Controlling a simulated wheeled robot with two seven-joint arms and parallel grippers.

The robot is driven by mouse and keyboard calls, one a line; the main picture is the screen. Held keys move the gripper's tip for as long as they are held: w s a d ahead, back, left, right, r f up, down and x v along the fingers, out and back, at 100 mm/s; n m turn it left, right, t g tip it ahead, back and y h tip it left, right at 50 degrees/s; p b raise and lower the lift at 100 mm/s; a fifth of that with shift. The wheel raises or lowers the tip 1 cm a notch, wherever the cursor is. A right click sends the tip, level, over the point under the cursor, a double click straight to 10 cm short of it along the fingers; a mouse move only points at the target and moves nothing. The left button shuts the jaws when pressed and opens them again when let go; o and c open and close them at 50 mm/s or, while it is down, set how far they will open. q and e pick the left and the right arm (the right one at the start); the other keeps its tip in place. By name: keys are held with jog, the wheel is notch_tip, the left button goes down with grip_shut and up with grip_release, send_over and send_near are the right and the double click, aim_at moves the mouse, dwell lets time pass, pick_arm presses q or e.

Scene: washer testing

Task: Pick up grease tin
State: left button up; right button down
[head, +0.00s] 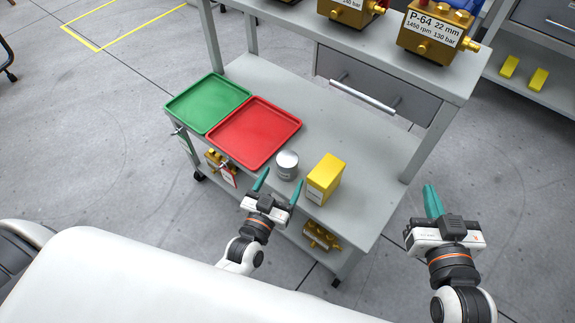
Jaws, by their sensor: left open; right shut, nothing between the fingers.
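The grease tin (287,165) is a small grey round can standing upright on the grey workbench (345,140), between the red tray and a yellow box. My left gripper (278,182) is open, with its teal fingers spread just in front of the tin on the near side. The tips come close to the tin; I cannot tell whether they touch it. My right gripper (431,188) is shut and empty, off to the right beyond the bench's edge.
A red tray (254,133) and a green tray (207,103) lie left of the tin. The yellow box (324,179) stands close on its right. A drawer (375,85) hangs under the upper shelf, which holds gold pumps (428,35). The bench behind the tin is clear.

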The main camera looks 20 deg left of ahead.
aim_at(286, 172)
pick_arm(q)
jog(key=w+b, duration=0.1)
jog(key=w, duration=0.2)
jog(key=shift+w+d, duration=0.1)
jog(key=shift+w, duration=0.2)
jog(key=w+b, duration=0.1)
jog(key=w, duration=0.3)
jog(key=shift+w, duration=0.15)
jog(key=shift+w+r, duration=0.1)
jog(key=shift+w, duration=0.1)
jog(key=c, duration=1.2)
pick_arm(e)
notch_tip(286, 172, up, 10)
jog(key=s+a+t+y, duration=0.1)
jog(key=t+y, duration=0.1)
jog(key=t, duration=0.5)
jog(key=shift+a+t+y, duration=0.2)
jog(key=shift+t+y, duration=0.1)
